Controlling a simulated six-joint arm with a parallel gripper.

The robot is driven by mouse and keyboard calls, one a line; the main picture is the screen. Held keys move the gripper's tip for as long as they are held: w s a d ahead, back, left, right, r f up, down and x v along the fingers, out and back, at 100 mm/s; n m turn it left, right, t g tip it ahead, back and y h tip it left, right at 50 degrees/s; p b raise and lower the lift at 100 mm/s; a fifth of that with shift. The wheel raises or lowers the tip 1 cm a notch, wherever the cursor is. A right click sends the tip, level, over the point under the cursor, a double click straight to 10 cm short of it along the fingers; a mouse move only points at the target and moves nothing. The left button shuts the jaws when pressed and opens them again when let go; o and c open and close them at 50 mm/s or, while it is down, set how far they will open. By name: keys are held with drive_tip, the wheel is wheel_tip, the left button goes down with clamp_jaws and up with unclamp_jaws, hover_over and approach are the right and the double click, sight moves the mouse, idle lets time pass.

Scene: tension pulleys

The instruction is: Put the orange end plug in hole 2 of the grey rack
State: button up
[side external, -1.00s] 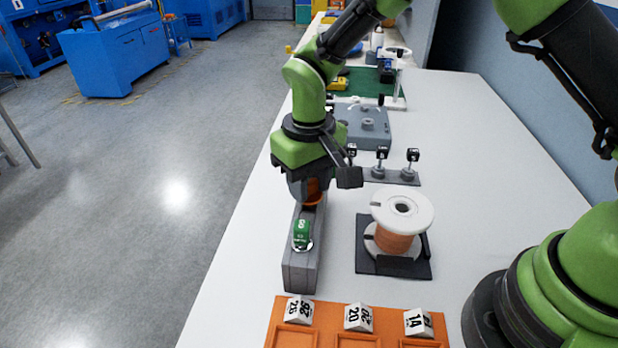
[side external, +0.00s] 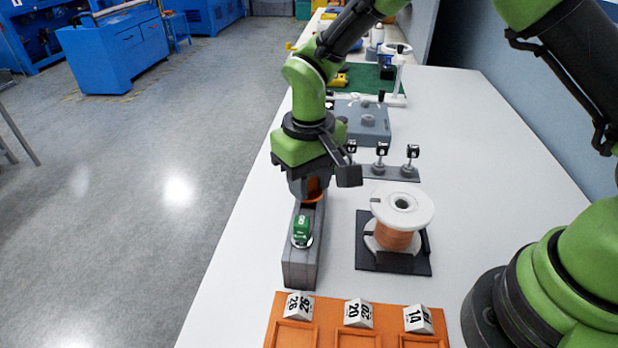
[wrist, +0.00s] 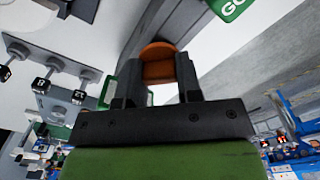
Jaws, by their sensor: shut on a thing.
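The orange end plug (wrist: 158,68) is between the fingers of my gripper (wrist: 158,85) in the wrist view. In the side external view my gripper (side external: 312,190) is low over the far part of the long grey rack (side external: 299,268), with the orange of the plug (side external: 313,192) just under it.
A white spool with orange winding (side external: 398,222) stands on a dark base right of the rack. An orange tray (side external: 355,320) with numbered white tags lies in front. Behind are several black-topped posts (side external: 381,162) and a grey box (side external: 368,118). The table at right is clear.

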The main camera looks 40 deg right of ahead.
drive_tip(key=shift+f, duration=0.2)
drive_tip(key=shift+f, duration=0.9)
idle(0.3)
drive_tip(key=o, duration=1)
drive_tip(key=shift+c, duration=0.2)
wheel_tip(320, 180, up, 10)
drive_tip(key=shift+f, duration=0.1)
